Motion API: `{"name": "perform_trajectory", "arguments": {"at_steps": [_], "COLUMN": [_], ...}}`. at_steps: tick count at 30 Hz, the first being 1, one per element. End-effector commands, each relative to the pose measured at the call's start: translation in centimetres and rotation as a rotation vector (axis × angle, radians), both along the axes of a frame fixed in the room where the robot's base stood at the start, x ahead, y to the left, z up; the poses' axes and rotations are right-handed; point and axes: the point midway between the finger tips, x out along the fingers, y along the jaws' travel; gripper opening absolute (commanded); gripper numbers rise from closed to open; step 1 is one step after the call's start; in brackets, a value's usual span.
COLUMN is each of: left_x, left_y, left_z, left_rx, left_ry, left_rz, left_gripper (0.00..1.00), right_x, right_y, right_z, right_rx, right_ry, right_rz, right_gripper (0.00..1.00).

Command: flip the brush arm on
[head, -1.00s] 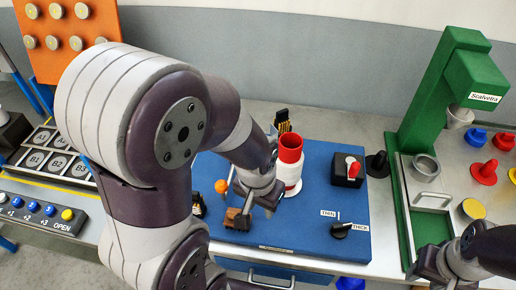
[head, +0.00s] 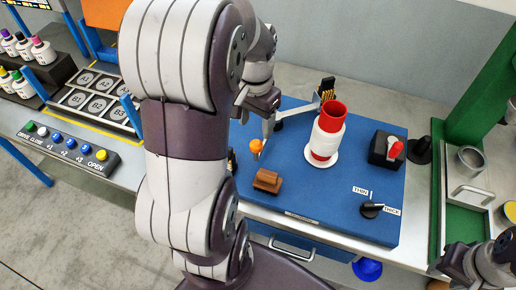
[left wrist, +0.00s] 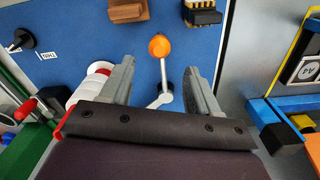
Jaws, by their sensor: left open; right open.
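The orange-knobbed lever (head: 256,146) stands on the blue machine top, left of the red-and-white bobbin (head: 327,135). In the left wrist view its orange knob (left wrist: 159,46) sits beyond the fingertips, and its grey rod runs back between the fingers. My left gripper (head: 254,118) is open around the rod; contact cannot be told. It also shows in the left wrist view (left wrist: 162,82). The brush (head: 326,88), dark with yellow bristles, is behind the bobbin on a pale arm. My right gripper (head: 456,264) is open at the lower right, apart from these things.
A brown block (head: 267,181) lies in front of the lever. A black box with a red switch (head: 387,150) and a THIN/THICK knob (head: 371,209) are to the right. A button panel (head: 70,145) is at the left. My left arm hides part of the blue top.

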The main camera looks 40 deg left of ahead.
Motion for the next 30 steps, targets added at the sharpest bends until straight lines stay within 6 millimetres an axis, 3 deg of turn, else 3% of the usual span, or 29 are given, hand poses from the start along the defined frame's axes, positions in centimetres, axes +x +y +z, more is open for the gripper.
{"name": "perform_trajectory", "arguments": {"at_steps": [6,12,17,25,30], "left_x": [-0.1,-0.1,-0.1,0.0,0.0], "left_y": [-0.1,-0.1,-0.1,-0.1,-0.1], "left_z": [-5.6,-9.8,-11.3,-11.5,-11.4], "left_rx": [-0.002,-0.001,0.0,0.001,0.001], "left_ry": [0.006,0.003,0.0,-0.002,-0.002], "left_rz": [0.002,0.003,0.003,0.003,0.003], "left_gripper": [0.61,0.61,0.61,0.61,0.06], "right_x": [0.0,0.0,0.0,0.0,0.0], "right_y": [0.0,0.0,0.0,0.0,0.0], "right_z": [-0.1,-0.1,-0.2,-0.2,-0.2], "right_rx": [0.0,0.0,0.0,0.0,0.0], "right_ry": [0.0,0.0,0.0,0.0,0.0], "right_rz": [0.0,0.0,0.0,0.0,0.0], "right_gripper": [0.43,0.43,0.43,0.43,0.43]}}
